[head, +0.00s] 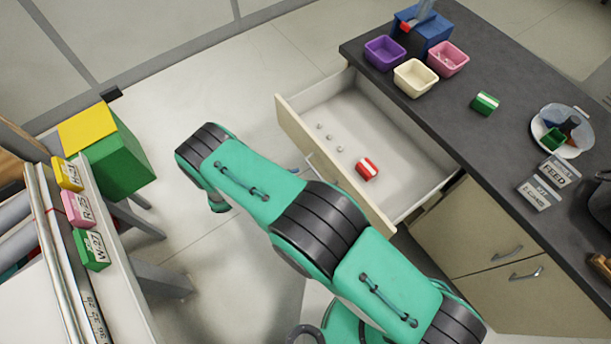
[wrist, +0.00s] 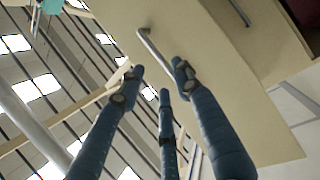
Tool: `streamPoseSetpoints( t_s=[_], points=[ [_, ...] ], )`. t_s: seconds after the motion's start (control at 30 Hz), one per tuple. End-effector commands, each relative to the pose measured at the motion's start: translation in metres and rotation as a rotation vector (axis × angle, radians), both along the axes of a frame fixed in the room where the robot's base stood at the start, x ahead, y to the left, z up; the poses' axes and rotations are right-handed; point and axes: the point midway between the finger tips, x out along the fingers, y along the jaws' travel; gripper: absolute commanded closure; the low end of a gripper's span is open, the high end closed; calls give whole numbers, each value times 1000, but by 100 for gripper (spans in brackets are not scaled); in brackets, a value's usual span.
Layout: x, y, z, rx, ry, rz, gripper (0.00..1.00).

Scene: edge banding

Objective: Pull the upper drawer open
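The upper drawer (head: 338,108) stands pulled out from the dark-topped counter (head: 500,170), its inside in view. A red and white block (head: 367,169) and several small pale balls lie in it. In the wrist view, a cream front panel (wrist: 235,80) carries a metal bar handle (wrist: 156,50). My gripper (wrist: 156,72) has its dark fingers spread at the handle's lower part, with the bar crossing the gap between them. I cannot tell whether they touch it.
Purple, cream and pink bins (head: 415,78), a green block (head: 485,103) and a plate (head: 563,130) stand on the counter. Cupboards with handles (head: 526,274) are below. A white rack with coloured blocks (head: 78,208) stands at the left.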

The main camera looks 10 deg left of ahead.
Motion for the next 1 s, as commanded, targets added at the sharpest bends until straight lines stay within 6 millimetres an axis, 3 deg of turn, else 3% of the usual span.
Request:
streamPoseSetpoints(
  t_s=[0.3,1.0],
  points=[
    [-11,28,-5,1,-1,-1,66],
    [-12,30,-5,1,-1,-1,66]
  ],
)
